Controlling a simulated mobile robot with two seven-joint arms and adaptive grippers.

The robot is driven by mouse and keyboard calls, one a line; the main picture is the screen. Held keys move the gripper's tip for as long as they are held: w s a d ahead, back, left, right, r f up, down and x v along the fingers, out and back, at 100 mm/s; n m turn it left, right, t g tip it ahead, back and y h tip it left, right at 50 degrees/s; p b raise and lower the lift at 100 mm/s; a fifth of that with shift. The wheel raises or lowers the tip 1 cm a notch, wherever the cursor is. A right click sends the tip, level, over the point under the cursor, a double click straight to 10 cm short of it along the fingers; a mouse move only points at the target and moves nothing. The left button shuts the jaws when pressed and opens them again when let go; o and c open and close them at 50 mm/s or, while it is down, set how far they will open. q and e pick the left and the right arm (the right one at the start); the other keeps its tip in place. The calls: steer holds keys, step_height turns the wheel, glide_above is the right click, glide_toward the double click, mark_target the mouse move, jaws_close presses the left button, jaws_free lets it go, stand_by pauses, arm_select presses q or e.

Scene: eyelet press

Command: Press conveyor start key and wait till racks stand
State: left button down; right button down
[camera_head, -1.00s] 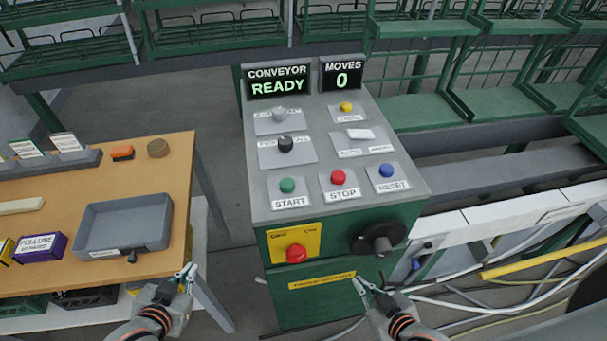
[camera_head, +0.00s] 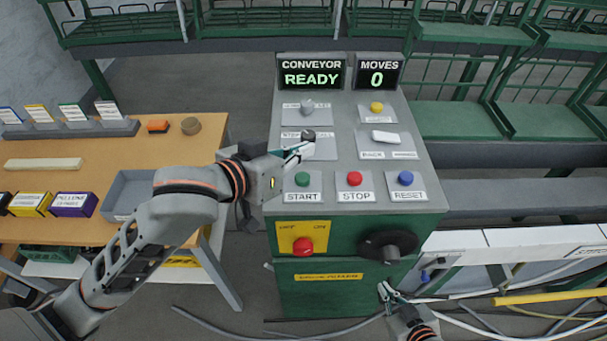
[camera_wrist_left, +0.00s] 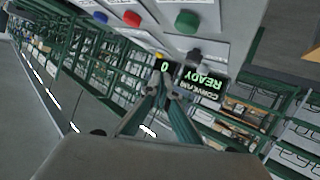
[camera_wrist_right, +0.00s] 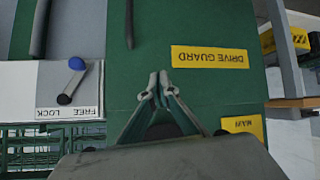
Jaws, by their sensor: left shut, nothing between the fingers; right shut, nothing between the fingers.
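The green START key (camera_head: 303,179) is on the lower left of the grey control panel (camera_head: 342,165). It also shows in the left wrist view (camera_wrist_left: 187,22). The display (camera_head: 311,77) reads CONVEYOR READY and the counter (camera_head: 378,75) reads MOVES 0. My left gripper (camera_head: 304,150) is shut and empty, above the panel between the START key and the black selector knob (camera_head: 309,136), apart from the key as far as I can tell. My right gripper (camera_head: 385,290) is shut and empty, low in front of the cabinet; the right wrist view shows it facing the DRIVE GUARD label (camera_wrist_right: 210,58). The racks (camera_head: 456,118) stand behind the panel.
The red STOP key (camera_head: 354,179) and blue RESET key (camera_head: 405,178) sit right of START. A red mushroom button (camera_head: 303,245) and a black handwheel (camera_head: 388,246) stick out from the cabinet front. A wooden table (camera_head: 120,160) stands at left. Cables lie on the floor.

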arm_select(q)
steer(key=s+d+r+n+g, duration=0.1)
steer(key=s+d+r+g, duration=0.1)
steer(key=d+r+g, duration=0.25)
steer(key=shift+w+a+f+n+t+y, duration=0.1)
steer(key=shift+w+a+n+y, duration=0.3)
steer(key=shift+a+n, duration=0.4)
steer(key=shift+w+a+r+n+t+y, duration=0.1)
steer(key=shift+w+a+n+y, duration=0.25)
steer(key=shift+a+n, duration=0.45)
steer(key=shift+w+a+f+n+t+y, duration=0.1)
steer(key=shift+w+a+n+y, duration=0.4)
steer(key=shift+a, duration=0.5)
arm_select(e)
steer(key=shift+d, duration=0.35)
arm_select(q)
steer(key=shift+s, duration=0.1)
